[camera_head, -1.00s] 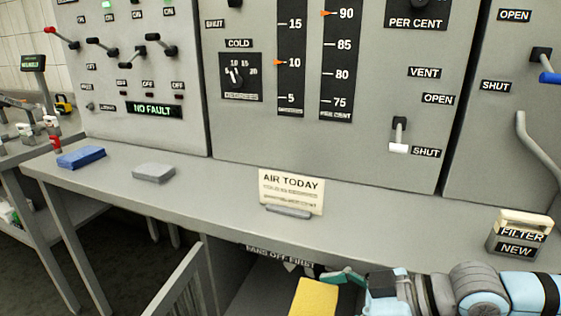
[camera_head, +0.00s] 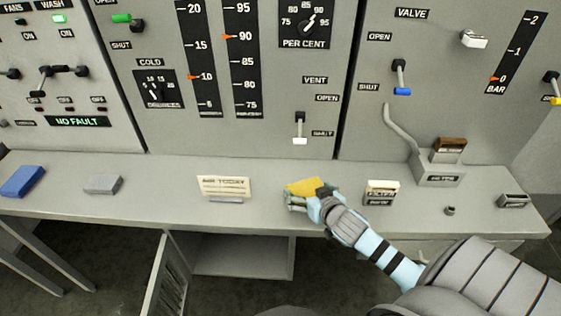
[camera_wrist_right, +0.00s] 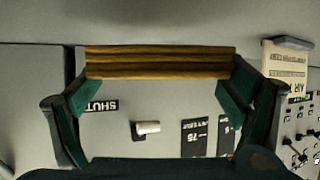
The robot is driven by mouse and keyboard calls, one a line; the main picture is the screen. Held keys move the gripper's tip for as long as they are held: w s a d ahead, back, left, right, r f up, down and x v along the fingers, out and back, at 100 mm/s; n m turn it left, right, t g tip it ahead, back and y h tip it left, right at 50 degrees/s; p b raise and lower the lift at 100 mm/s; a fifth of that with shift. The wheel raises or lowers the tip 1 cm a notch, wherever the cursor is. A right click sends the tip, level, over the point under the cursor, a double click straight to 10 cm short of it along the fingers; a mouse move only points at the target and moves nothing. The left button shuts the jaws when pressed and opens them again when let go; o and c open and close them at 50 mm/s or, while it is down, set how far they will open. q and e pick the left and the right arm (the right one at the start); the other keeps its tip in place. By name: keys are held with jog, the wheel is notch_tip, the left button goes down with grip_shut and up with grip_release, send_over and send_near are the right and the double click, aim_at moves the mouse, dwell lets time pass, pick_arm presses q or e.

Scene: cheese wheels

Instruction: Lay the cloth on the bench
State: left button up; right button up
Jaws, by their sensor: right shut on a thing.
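The yellow cloth (camera_head: 304,185) is folded into a flat pad. My right gripper (camera_head: 306,197) is shut on it, over the front part of the grey bench (camera_head: 150,172), between the AIR TODAY card and the FILTER box. In the right wrist view the folded layers of the cloth (camera_wrist_right: 160,63) span between the two green fingers of my right gripper (camera_wrist_right: 160,82). I cannot tell whether the cloth touches the bench top. My left gripper is not in view.
The AIR TODAY card (camera_head: 224,187) stands left of the cloth and the FILTER box (camera_head: 381,192) to its right. A grey block (camera_head: 103,185) and a blue block (camera_head: 22,181) lie further left. Behind is the control panel (camera_head: 250,135). An open door (camera_head: 165,275) hangs below the bench.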

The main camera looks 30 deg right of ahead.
jog(key=b, duration=0.1)
send_over(293, 180)
jog(key=shift+f, duration=0.2)
notch_tip(293, 180, down, 3)
jog(key=shift+r+b, duration=0.15)
jog(key=shift+b, duration=0.25)
jog(key=shift+f, duration=0.25)
jog(key=shift+f, duration=0.1)
jog(key=o, duration=1)
